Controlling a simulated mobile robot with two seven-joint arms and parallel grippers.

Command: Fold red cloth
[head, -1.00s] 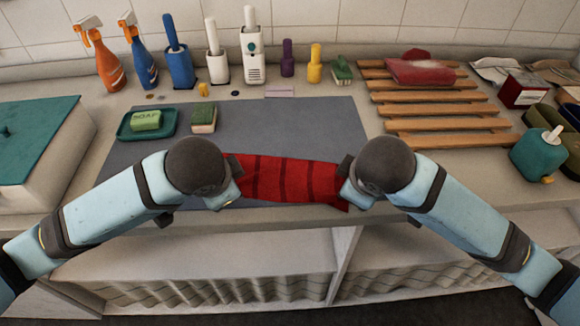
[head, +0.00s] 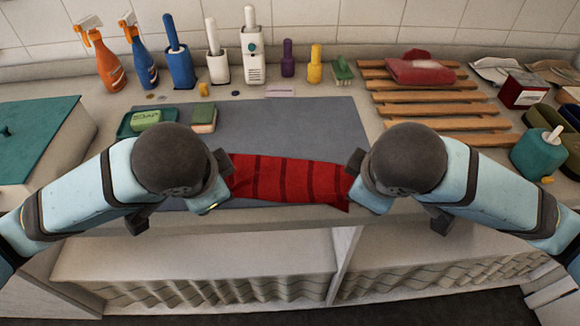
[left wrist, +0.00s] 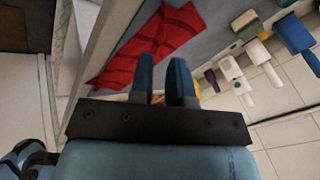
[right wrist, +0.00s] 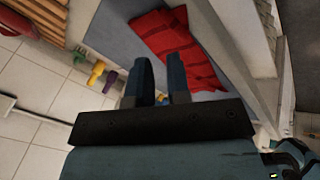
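The red cloth (head: 290,180) with darker stripes lies as a narrow strip along the front edge of the grey mat. Its left and right ends are partly hidden by my grippers in the head view. It also shows in the left wrist view (left wrist: 150,45) and the right wrist view (right wrist: 185,50). My left gripper (left wrist: 162,65) is at the cloth's left end, its fingers apart with nothing seen between them. My right gripper (right wrist: 161,62) is at the right end, fingers also apart and seemingly empty. Whether the fingertips touch the cloth is unclear.
The grey mat (head: 290,125) is clear behind the cloth. A soap dish (head: 130,126) and sponge (head: 204,118) sit at its left. Bottles and brushes line the wall. A slatted wooden rack (head: 435,110) with a folded red towel (head: 420,72) stands right.

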